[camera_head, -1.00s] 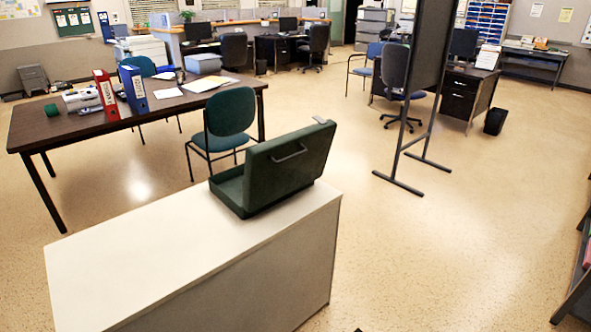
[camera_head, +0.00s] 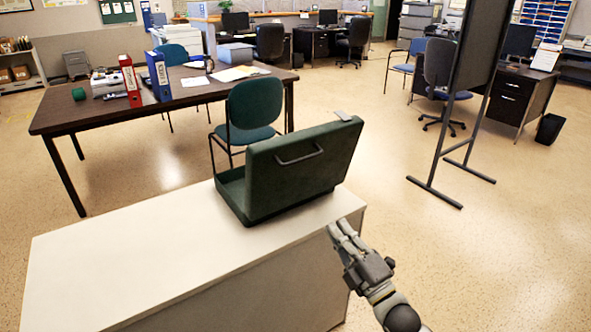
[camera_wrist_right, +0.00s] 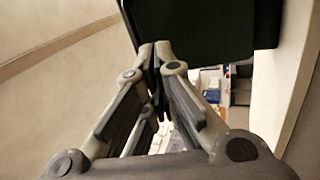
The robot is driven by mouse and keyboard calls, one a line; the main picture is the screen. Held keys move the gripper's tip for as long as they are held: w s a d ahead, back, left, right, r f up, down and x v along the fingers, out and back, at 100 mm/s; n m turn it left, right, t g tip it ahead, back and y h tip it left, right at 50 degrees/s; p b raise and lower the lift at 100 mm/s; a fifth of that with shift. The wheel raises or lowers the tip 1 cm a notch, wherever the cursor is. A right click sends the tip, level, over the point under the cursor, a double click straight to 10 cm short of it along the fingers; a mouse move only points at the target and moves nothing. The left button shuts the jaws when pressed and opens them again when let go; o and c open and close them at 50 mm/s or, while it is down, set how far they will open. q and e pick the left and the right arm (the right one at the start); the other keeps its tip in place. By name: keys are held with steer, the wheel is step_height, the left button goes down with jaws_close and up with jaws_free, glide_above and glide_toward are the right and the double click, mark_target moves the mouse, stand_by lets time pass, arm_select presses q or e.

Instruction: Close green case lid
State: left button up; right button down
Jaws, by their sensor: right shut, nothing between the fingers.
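The green case (camera_head: 297,172) stands on the right end of the white cabinet top, its lid raised and a handle on the lid's outer face. It also shows in the right wrist view as a dark green panel (camera_wrist_right: 205,22) just beyond the fingertips. My right gripper (camera_head: 338,228) is at the cabinet's right edge, below and to the right of the case. Its fingers (camera_wrist_right: 156,48) are shut and empty, and I cannot tell whether they touch the case. My left gripper is not in view.
The white cabinet top (camera_head: 120,245) is bare left of the case. A green chair (camera_head: 252,112) stands close behind the case, beside a dark table (camera_head: 90,112) with binders. A dark partition (camera_head: 480,60) stands at right; the floor between is clear.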

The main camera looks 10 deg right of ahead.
steer(key=w+a+r+n+y+p, duration=0.1)
steer(key=w+a+r+p, duration=0.1)
steer(key=w+a+r, duration=0.3)
steer(key=w+r, duration=0.4)
steer(key=w, duration=0.2)
steer(key=shift+w+r+t, duration=0.3)
steer(key=shift+w, duration=0.05)
steer(key=shift+a, duration=0.1)
